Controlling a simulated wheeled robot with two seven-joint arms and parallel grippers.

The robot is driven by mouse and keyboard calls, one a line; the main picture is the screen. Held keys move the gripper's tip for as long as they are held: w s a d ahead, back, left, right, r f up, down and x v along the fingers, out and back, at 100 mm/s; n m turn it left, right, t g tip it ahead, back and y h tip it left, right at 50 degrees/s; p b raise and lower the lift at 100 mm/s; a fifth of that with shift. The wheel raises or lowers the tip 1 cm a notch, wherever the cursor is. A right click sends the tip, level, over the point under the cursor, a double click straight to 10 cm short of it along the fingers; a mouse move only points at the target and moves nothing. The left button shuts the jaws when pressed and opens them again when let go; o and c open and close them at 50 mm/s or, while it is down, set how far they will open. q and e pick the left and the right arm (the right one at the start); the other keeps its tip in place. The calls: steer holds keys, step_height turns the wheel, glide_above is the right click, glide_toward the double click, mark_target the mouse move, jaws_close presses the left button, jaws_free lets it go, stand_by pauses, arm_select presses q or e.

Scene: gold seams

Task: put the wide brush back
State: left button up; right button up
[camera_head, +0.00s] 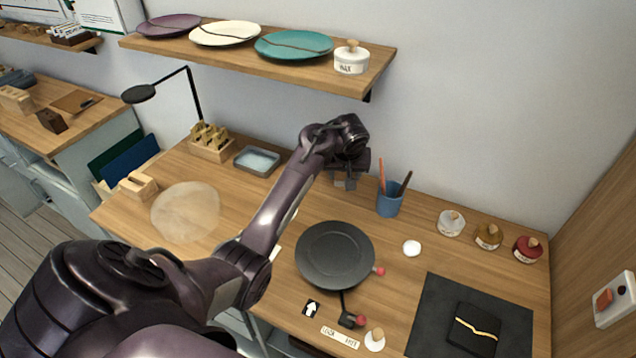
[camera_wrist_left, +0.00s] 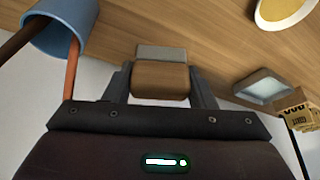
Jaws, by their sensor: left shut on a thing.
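My left gripper (camera_head: 345,184) hangs over the back of the desk, left of a blue cup (camera_head: 390,204). In the left wrist view its fingers (camera_wrist_left: 160,88) are shut on a short brown block with a grey part at its end, seemingly the wide brush (camera_wrist_left: 160,78). In the head view the arm and gripper hide most of it. The blue cup also shows at the upper left of the wrist view (camera_wrist_left: 62,28), apart from the held thing. An orange handle and a dark brown handle stand in it. My right gripper is not in view.
A black round plate (camera_head: 335,254) lies in front of the gripper. A shallow grey tray (camera_head: 257,161) and a wooden block with gold pieces (camera_head: 211,148) stand left. Several small lidded jars (camera_head: 487,237) stand right. A shelf (camera_head: 300,72) with plates hangs above.

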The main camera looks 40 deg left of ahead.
arm_select(q)
steer(key=shift+w+a+f, duration=0.1)
steer(key=shift+a+f, duration=0.1)
steer(key=shift+a, duration=0.05)
steer(key=f, duration=0.5)
steer(key=shift+d, duration=0.35)
step_height(320, 180, down, 4)
steer(key=shift+a+r+p, duration=0.1)
steer(key=shift+a+p, duration=0.05)
steer(key=shift+p, duration=0.2)
steer(key=shift+f, duration=0.2)
steer(key=o, duration=0.9)
steer(key=shift+f, duration=0.1)
steer(key=shift+r, duration=0.25)
steer(key=v, duration=1.2)
steer(key=shift+p, duration=0.35)
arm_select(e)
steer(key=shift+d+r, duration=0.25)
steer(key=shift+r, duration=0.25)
arm_select(q)
steer(key=shift+f, duration=0.1)
